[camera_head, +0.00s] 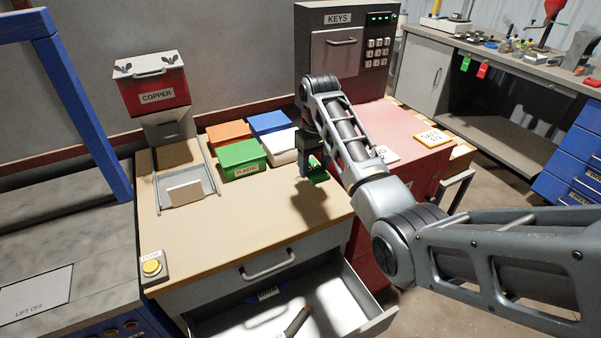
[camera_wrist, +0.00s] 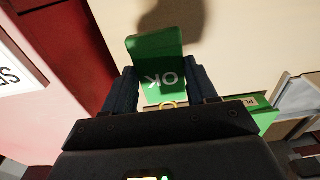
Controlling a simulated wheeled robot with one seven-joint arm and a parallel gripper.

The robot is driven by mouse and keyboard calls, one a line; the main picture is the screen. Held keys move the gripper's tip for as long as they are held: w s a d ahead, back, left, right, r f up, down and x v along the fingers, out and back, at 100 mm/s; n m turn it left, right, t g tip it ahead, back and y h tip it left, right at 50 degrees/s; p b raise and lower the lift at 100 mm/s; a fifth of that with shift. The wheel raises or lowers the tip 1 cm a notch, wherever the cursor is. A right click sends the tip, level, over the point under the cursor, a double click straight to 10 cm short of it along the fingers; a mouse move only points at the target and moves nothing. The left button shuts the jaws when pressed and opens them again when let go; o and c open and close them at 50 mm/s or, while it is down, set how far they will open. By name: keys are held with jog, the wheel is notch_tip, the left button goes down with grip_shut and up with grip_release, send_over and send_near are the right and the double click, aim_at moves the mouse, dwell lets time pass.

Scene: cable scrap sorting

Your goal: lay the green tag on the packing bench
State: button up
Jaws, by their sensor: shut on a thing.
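My gripper (camera_head: 313,166) is shut on the green tag (camera_head: 318,174), above the right part of a wood-topped bench (camera_head: 235,230). In the wrist view, the green tag (camera_wrist: 160,65) reads "OK" upside down. It stands out beyond my gripper's two dark fingers (camera_wrist: 163,88), with a small brass-coloured ring near the palm. The tag's shadow falls on the wood, so it seems to be held clear of the top. No label shows which bench is the packing bench.
Orange, blue, white and green bins (camera_head: 243,158) stand behind, near my gripper. A red copper hopper (camera_head: 157,96) and yellow button (camera_head: 151,267) are at left. A drawer (camera_head: 290,315) hangs open in front. A red cabinet (camera_head: 405,160) is at right. The bench's middle is bare.

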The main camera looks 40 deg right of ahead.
aim_at(313, 192)
jog(key=shift+f, duration=3.3)
jog(key=shift+f, duration=0.1)
jog(key=o, duration=1)
jog(key=r, duration=1.2)
jog(key=shift+s+r+b, duration=0.15)
jog(key=shift+s+b, duration=0.1)
jog(key=shift+b, duration=0.05)
